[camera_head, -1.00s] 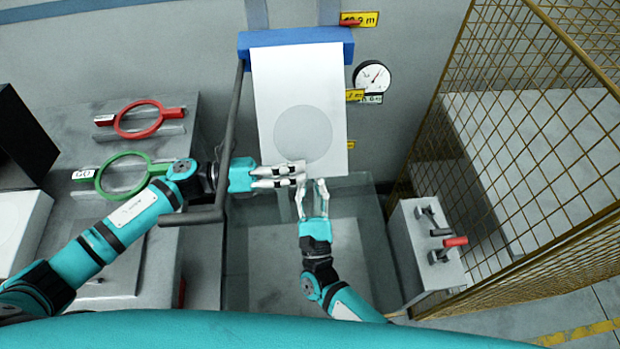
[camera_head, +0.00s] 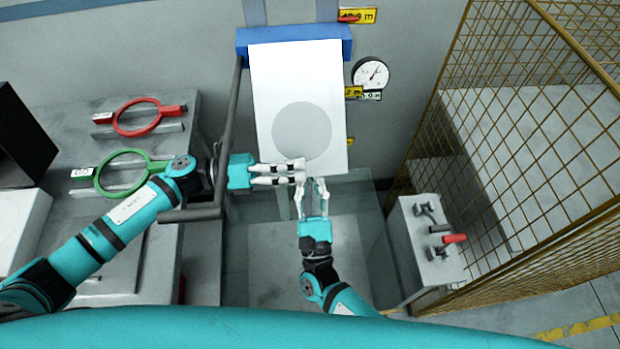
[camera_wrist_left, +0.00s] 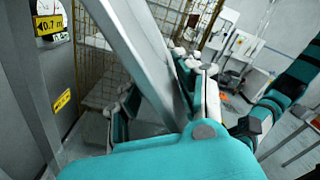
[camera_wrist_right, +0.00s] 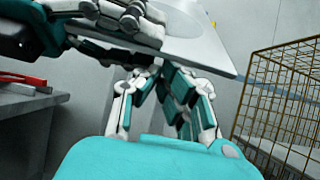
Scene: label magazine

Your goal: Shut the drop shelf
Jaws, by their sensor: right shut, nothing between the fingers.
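The drop shelf is a white panel (camera_head: 270,90) with a grey disc. It hangs steeply down from a blue bar (camera_head: 300,38) on the wall. My left gripper (camera_head: 303,172) lies across the panel's lower edge, coming from the left. In the left wrist view the panel's edge (camera_wrist_left: 140,40) runs between its fingers; whether they grip it is unclear. My right gripper (camera_head: 311,181) is shut and empty just below the lower edge, pointing up. In the right wrist view the panel's underside (camera_wrist_right: 200,45) shows above it, with the left gripper (camera_wrist_right: 125,20) beside it.
A dark bar (camera_head: 228,125) runs down from the blue bar's left end. A bench (camera_head: 100,250) with red (camera_head: 138,117) and green (camera_head: 125,172) ring handles is at left. A lever box (camera_head: 425,240) and mesh cage (camera_head: 520,130) stand at right. A gauge (camera_head: 371,74) is on the wall.

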